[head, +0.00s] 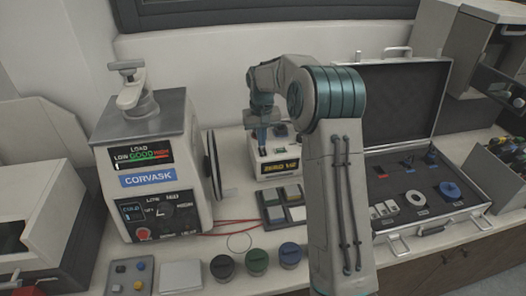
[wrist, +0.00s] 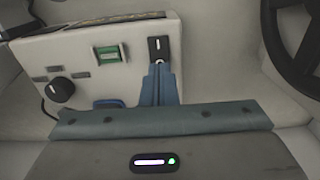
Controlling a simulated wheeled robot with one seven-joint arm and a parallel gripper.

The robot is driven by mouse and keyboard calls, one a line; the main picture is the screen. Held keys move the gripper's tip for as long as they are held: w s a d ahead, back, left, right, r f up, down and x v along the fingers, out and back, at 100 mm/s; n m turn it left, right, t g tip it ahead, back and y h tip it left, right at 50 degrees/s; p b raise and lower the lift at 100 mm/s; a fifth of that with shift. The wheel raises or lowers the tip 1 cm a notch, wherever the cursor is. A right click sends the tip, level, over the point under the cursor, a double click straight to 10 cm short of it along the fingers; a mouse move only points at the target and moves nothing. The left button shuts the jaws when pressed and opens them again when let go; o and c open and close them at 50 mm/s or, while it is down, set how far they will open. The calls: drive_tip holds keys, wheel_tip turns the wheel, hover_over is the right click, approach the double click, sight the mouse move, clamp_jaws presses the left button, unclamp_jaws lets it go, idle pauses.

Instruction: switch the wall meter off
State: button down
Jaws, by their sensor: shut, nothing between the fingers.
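The meter appears to be the small cream box (head: 274,172) with a dark yellow-lettered label, on the bench behind my arm in the head view. The wrist view shows a cream box panel (wrist: 84,68) with a black rocker switch (wrist: 158,47), a green-lit switch (wrist: 108,53) and a black knob (wrist: 60,90). My gripper (wrist: 159,66) is shut and empty, its tips at the lower edge of the black rocker. I cannot tell whether they touch it. In the head view, my gripper (head: 262,143) is over the box, partly hiding its top.
The Corvask press (head: 148,180) stands left of the box. An open case (head: 430,226) with parts lies to the right. Several coloured blocks, red cables and round knobs (head: 256,262) lie in front. A dark wheel (wrist: 295,50) is at the right in the wrist view.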

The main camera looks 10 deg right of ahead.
drive_tip(key=shift+f+b, duration=0.4)
drive_tip(key=shift+f, duration=0.35)
drive_tip(key=shift+r, duration=0.1)
drive_tip(key=shift+r+p, duration=2.7)
drive_tip(key=shift+r, duration=0.8)
